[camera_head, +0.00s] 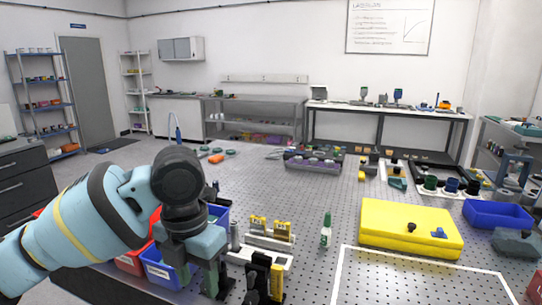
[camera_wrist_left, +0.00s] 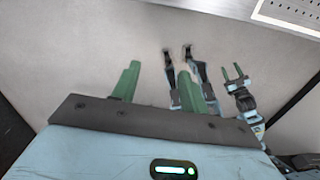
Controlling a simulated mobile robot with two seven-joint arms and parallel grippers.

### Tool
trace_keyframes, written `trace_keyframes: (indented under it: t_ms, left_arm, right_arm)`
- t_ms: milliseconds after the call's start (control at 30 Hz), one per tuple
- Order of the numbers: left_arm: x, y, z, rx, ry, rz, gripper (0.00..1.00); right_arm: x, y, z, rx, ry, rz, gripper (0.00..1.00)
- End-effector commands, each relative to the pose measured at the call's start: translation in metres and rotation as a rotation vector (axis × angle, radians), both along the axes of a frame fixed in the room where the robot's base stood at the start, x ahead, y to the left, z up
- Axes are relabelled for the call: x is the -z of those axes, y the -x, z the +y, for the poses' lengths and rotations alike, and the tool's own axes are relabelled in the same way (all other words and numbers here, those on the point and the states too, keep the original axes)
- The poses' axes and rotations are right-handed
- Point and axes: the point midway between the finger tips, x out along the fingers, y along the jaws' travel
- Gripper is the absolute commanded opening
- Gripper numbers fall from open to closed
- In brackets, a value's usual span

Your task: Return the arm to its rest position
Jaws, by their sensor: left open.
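My left arm comes in from the left in the head view and bends down at the wrist. Its gripper (camera_head: 198,280) points down at the near left of the perforated table (camera_head: 320,215), in front of the blue and red bins. In the left wrist view the two green fingers (camera_wrist_left: 160,82) stand apart with nothing between them, so it is open and empty. Beyond them are a plain grey surface and small dark and blue jointed shapes, one with two green prongs (camera_wrist_left: 236,72); I cannot tell what these belong to. My right gripper does not show in the head view.
A blue bin (camera_head: 165,276) and a red bin (camera_head: 130,263) are close to the left gripper. A holder with yellow-marked blocks (camera_head: 270,230), a green-white bottle (camera_head: 326,232) and a yellow case (camera_head: 411,226) stand to the right. The white-outlined area (camera_head: 420,283) looks clear.

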Motion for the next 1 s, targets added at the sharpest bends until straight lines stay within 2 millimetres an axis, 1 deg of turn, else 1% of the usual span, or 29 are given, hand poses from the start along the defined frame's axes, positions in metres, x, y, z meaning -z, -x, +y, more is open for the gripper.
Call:
trace_keyframes:
  t_ms: [33,167,267,400,467,600,733,867,1000]
  left_arm:
    - [0.012,0.002,-0.004,-0.027,0.011,0.008,0.44]
    - [0.038,0.009,-0.015,-0.118,0.046,0.017,0.44]
    - [0.061,0.017,-0.025,-0.207,0.081,0.03,0.44]
    - [0.099,0.033,-0.041,-0.379,0.145,0.059,0.44]
    - [0.115,0.041,-0.047,-0.464,0.175,0.076,0.44]
    - [0.148,0.06,-0.059,-0.684,0.243,0.124,0.44]
    - [0.176,0.079,-0.067,-0.906,0.298,0.177,0.44]
    - [0.2,0.099,-0.069,-1.145,0.342,0.237,0.44]
    - [0.225,0.121,-0.066,-1.42,0.371,0.304,0.44]
  right_arm:
    - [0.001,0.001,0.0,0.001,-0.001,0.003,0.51]
    - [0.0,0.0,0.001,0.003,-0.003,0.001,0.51]
    - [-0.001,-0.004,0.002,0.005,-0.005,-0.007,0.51]
    - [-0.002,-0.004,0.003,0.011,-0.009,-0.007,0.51]
    - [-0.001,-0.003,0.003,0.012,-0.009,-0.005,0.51]
    - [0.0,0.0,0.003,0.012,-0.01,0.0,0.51]
    - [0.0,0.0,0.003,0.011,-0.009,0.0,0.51]
    - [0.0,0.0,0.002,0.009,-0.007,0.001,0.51]
    - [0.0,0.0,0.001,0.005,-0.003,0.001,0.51]
